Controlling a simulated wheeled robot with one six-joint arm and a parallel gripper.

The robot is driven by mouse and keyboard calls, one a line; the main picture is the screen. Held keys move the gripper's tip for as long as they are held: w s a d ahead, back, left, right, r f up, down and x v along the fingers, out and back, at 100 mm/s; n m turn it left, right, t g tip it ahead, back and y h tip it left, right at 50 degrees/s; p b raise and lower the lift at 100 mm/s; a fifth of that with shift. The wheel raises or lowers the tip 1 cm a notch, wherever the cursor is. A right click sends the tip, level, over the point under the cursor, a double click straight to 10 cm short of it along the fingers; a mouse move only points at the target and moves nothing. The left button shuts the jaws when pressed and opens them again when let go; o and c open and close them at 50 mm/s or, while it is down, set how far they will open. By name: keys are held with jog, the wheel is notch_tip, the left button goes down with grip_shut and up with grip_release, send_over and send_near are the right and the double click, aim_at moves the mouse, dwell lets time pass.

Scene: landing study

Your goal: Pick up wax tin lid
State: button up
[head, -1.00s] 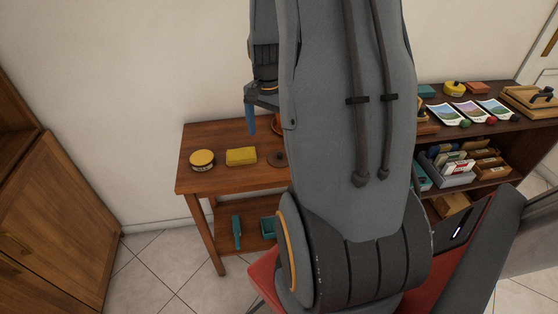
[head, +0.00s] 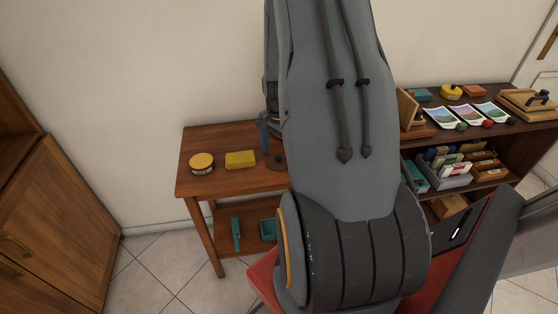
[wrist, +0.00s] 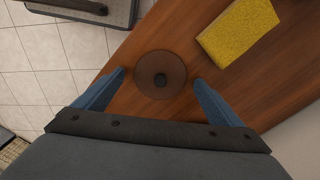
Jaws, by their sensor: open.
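In the head view the lid (head: 279,163) is partly hidden behind my arm. My gripper (wrist: 160,80) is open, with its blue fingers on either side of the lid and nothing held. I cannot tell how high the fingertips are above the table. In the head view one blue finger (head: 263,128) shows just above the lid. A round tin with a yellow top (head: 201,161) stands at the table's left.
A yellow block, perhaps a sponge (head: 240,160), lies beside the lid; it also shows in the wrist view (wrist: 238,30). Teal items (head: 236,234) are on the side table's lower shelf. A dark shelf unit (head: 479,134) with several items stands right.

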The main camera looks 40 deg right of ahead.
jog(key=c, duration=1.1)
